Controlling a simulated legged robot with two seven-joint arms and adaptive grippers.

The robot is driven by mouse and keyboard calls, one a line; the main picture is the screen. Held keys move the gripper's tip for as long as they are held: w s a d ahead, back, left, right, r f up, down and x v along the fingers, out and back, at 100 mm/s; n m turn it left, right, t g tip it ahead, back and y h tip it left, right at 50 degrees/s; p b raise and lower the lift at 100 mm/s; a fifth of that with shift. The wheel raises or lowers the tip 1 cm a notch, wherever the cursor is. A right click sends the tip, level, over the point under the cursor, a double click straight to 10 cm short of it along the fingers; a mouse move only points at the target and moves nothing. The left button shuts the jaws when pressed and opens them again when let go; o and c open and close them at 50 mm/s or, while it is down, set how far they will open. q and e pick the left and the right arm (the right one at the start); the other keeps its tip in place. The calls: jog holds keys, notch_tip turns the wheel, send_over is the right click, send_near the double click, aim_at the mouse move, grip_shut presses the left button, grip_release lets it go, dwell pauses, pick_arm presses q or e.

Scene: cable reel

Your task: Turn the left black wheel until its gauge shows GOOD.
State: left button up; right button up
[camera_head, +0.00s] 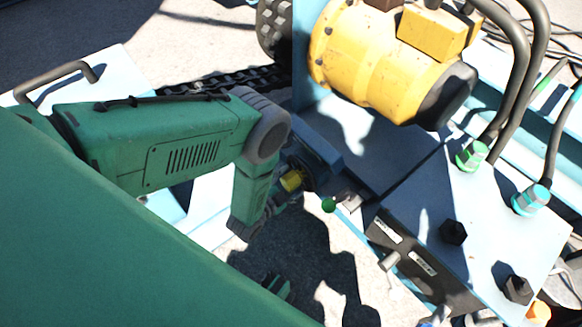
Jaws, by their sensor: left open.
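My green left arm comes in from the left and bends down at its elbow. At its end my left gripper (312,174) is open, small and partly in shadow, with no object seen between its fingers. It is left of the blue-grey block and apart from the block's top. Two dark knobs stand on that block: a left black one (453,232) and a right black one (517,289). I cannot tell for sure that the left one is the task's wheel. No gauge reading is legible. My right gripper is not in view.
A yellow motor (370,60) stands above the block. Dark hoses run down to a green fitting (472,155) and a teal fitting (531,199). A green ball-ended lever (328,204) is beside the gripper. An orange cap (539,311) is at the lower right.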

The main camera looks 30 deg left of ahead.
pick_arm(q)
jog(key=d+v, duration=0.1)
jog(key=v, duration=1)
jog(key=shift+s+a, duration=0.45)
jog(key=shift+a, duration=0.05)
jog(key=shift+r, duration=0.1)
